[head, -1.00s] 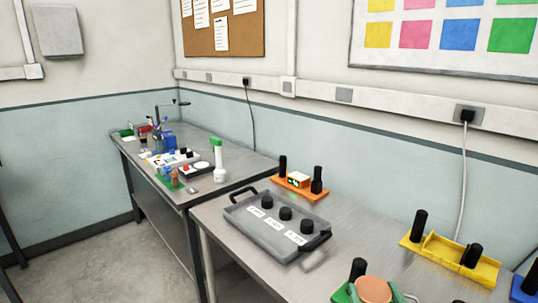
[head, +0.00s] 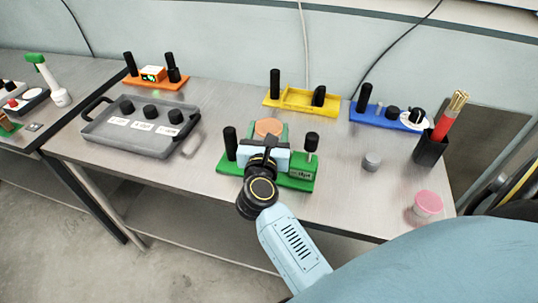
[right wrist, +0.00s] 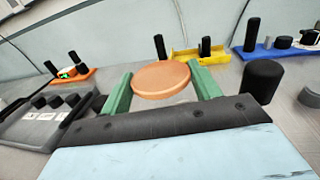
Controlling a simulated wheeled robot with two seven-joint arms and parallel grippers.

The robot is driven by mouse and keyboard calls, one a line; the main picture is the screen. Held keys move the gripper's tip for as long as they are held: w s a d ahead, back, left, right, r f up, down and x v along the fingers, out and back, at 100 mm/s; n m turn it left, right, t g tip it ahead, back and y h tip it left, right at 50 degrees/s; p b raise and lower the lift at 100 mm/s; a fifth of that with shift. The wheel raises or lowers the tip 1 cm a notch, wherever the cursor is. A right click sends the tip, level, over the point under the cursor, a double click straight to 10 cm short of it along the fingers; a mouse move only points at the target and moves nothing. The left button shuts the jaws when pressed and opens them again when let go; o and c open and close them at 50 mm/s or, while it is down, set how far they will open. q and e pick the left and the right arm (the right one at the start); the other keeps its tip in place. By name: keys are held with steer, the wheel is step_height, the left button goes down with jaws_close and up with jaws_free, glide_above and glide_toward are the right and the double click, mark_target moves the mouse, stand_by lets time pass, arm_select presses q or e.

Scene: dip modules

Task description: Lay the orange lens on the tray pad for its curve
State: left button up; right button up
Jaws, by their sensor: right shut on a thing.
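The orange lens (head: 268,127) is a flat, round, orange-tan disc. My right gripper (head: 267,131) is shut on it. In the right wrist view the lens (right wrist: 161,80) lies between the two green fingers (right wrist: 160,88), its face tilted toward the camera. In the head view it shows just behind the green station, and I cannot tell its height above the table. The grey tray (head: 115,137) stands to the left, with three black round pads (head: 150,111) in a row, each with a white label too small to read. My left gripper is not in view.
A green station (head: 300,184) with black posts stands under my right arm. An orange station (head: 145,82), a yellow station (head: 288,101) and a blue one (head: 376,119) line the back. A black cup (head: 430,150) and pink-lidded jar (head: 428,203) are at right. Bare table lies between tray and green station.

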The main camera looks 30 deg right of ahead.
steer(key=shift+f, duration=0.15)
step_height(320, 180, down, 10)
steer(key=shift+r+b, duration=0.2)
steer(key=shift+b, duration=0.95)
steer(key=shift+f, duration=0.1)
steer(key=shift+f, duration=0.15)
steer(key=o, duration=0.6)
steer(key=shift+b, duration=0.3)
steer(key=o, duration=0.4)
